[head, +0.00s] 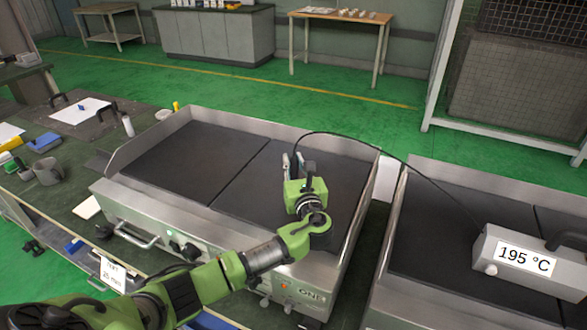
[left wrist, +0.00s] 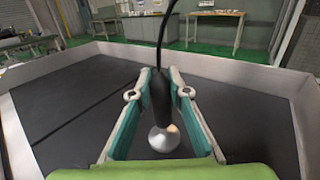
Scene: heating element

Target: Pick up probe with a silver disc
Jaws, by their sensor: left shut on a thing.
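The probe has a dark handle (left wrist: 159,92) and a silver disc (left wrist: 163,138) at its lower end, seen in the left wrist view. My left gripper (left wrist: 160,90) is shut on the dark handle, one finger on each side. The disc hangs below the fingers over the dark griddle plate (left wrist: 75,95); I cannot tell whether it touches the plate. In the head view my left gripper (head: 292,163) is over the right half of the griddle (head: 190,150), and my arm hides most of the probe. My right gripper is not in view.
A black cable (head: 350,137) runs from the probe to a metal box reading 195 °C (head: 515,262) on a second griddle at right. Raised metal walls (head: 340,145) edge the griddle. A cluttered bench (head: 75,180) stands at left.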

